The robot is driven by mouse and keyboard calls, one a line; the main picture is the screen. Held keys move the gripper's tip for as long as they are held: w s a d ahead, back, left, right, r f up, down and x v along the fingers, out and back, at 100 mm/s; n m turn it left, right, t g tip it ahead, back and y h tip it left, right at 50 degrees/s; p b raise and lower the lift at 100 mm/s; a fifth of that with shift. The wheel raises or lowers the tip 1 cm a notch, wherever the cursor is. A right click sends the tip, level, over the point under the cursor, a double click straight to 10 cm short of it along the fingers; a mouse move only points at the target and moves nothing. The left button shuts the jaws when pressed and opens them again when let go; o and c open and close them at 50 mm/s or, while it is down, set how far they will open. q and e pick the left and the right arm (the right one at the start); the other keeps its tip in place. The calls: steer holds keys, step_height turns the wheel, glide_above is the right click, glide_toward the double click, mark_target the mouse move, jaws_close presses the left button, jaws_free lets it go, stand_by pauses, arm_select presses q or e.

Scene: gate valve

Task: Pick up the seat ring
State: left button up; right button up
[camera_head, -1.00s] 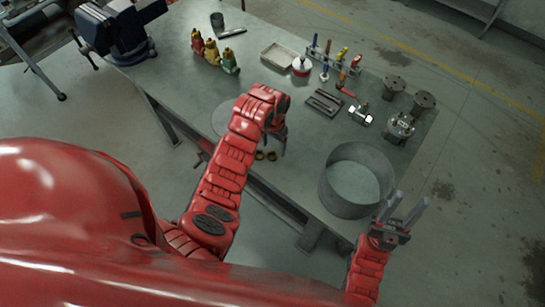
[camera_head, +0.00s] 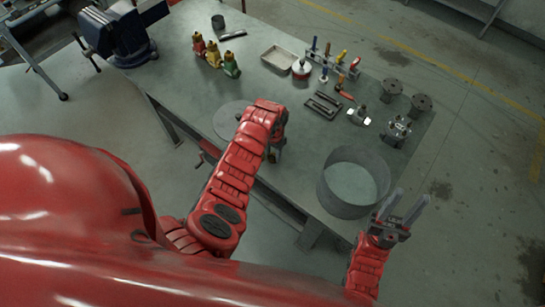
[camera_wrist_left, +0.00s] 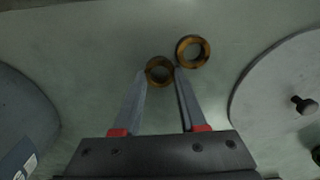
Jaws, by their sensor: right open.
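Two small brass-coloured seat rings lie side by side on the table in the left wrist view. The nearer ring (camera_wrist_left: 159,70) is between the fingertips of my left gripper (camera_wrist_left: 160,72), its sides close to both fingers. Whether the fingers press on it cannot be told. The other ring (camera_wrist_left: 193,51) lies just outside the right-hand finger. In the head view my left gripper (camera_head: 274,154) points down at the table and hides the rings. My right gripper (camera_head: 411,200) is open and empty, by the table's front right corner.
A large grey open cylinder (camera_head: 354,203) stands right of my left gripper. A flat grey disc (camera_head: 228,121) lies to its left. Tools, a tray (camera_head: 281,58), coloured valve bodies (camera_head: 231,65) and metal parts (camera_head: 397,131) stand farther back. A blue vise (camera_head: 128,38) is at the far left.

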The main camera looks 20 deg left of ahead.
mark_target(273, 155)
arm_select(q)
jaws_close()
steer(key=shift+r, duration=0.1)
steer(key=shift+w+r+b, duration=0.1)
steer(key=shift+r+b, duration=0.7)
steer(key=shift+b, duration=0.05)
steer(key=shift+r+b, duration=0.55)
steer(key=shift+r, duration=0.05)
steer(key=s, duration=0.2)
steer(key=shift+s+d+r, duration=0.15)
steer(key=shift+s+d, duration=0.15)
steer(key=shift+d, duration=0.1)
steer(key=s+p, duration=0.1)
steer(key=s+d+r, duration=0.1)
steer(key=shift+s+r+p, duration=0.1)
steer(key=shift+s+p, duration=0.2)
steer(key=shift+p, duration=0.1)
steer(key=s+d+p, duration=0.2)
steer(key=s+d, duration=0.1)
steer(key=s, duration=0.7)
steer(key=shift+d+r, duration=0.25)
steer(key=shift+d, duration=0.15)
